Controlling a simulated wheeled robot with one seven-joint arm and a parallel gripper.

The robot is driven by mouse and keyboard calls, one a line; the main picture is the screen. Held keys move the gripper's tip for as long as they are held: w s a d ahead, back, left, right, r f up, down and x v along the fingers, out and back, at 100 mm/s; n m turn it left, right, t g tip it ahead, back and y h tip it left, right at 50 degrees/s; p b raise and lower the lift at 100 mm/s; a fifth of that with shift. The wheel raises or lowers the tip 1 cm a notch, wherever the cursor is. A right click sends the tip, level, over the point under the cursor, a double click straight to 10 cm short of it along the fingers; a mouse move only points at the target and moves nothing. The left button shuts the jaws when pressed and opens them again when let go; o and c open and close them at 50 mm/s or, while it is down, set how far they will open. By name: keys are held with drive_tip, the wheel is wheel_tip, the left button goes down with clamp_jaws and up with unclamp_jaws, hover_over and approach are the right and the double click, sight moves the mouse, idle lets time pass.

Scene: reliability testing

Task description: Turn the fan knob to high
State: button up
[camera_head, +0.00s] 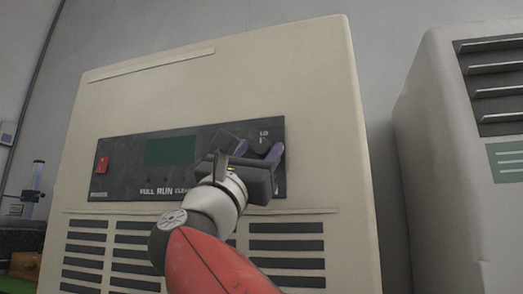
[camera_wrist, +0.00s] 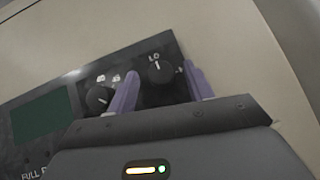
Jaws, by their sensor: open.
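A black knob (camera_wrist: 159,72) sits on the dark control panel, with "LO" printed above it and its white pointer mark up toward that label. It also shows in the head view (camera_head: 262,143), partly behind my gripper. Which knob is the fan knob, I cannot read. My gripper (camera_wrist: 162,85) is open, with its two purple fingers apart to the left and right of the "LO" knob. Whether they touch it, I cannot tell. In the head view my gripper (camera_head: 257,153) is in front of the panel's right end.
A second black knob (camera_wrist: 98,98) is just left of the left finger. The panel (camera_head: 122,172) also has a red switch (camera_head: 102,165) and a green screen (camera_head: 170,151). Vent slots (camera_head: 286,245) lie below. Another cream machine (camera_head: 430,150) stands at right.

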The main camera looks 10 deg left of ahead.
drive_tip(key=c, duration=1)
drive_tip(key=shift+o, duration=0.2)
drive_tip(key=shift+r+m+g+h+p, duration=0.15)
drive_tip(key=shift+m+g+h+p, duration=0.25)
drive_tip(key=shift+m+h, duration=0.25)
drive_tip(key=shift+a+r+m+g+h+p, duration=0.15)
drive_tip(key=shift+m+g+h+p, duration=0.45)
drive_tip(key=shift+m, duration=0.65)
drive_tip(key=m+g+h+p, duration=0.1)
drive_tip(key=m+h+p, duration=0.1)
drive_tip(key=m+g+h+p, duration=0.1)
drive_tip(key=m+g+p, duration=0.1)
drive_tip(key=m, duration=0.1)
drive_tip(key=shift+w+a+r+m+g+h, duration=0.1)
drive_tip(key=shift+a+r+m+g+h, duration=0.1)
drive_tip(key=shift+m+g+h, duration=0.15)
drive_tip(key=shift+f+m+g+h+p, duration=0.2)
drive_tip(key=shift+m+g+h+p, duration=0.4)
drive_tip(key=shift+m+g, duration=0.9)
drive_tip(key=shift+m, duration=0.45)
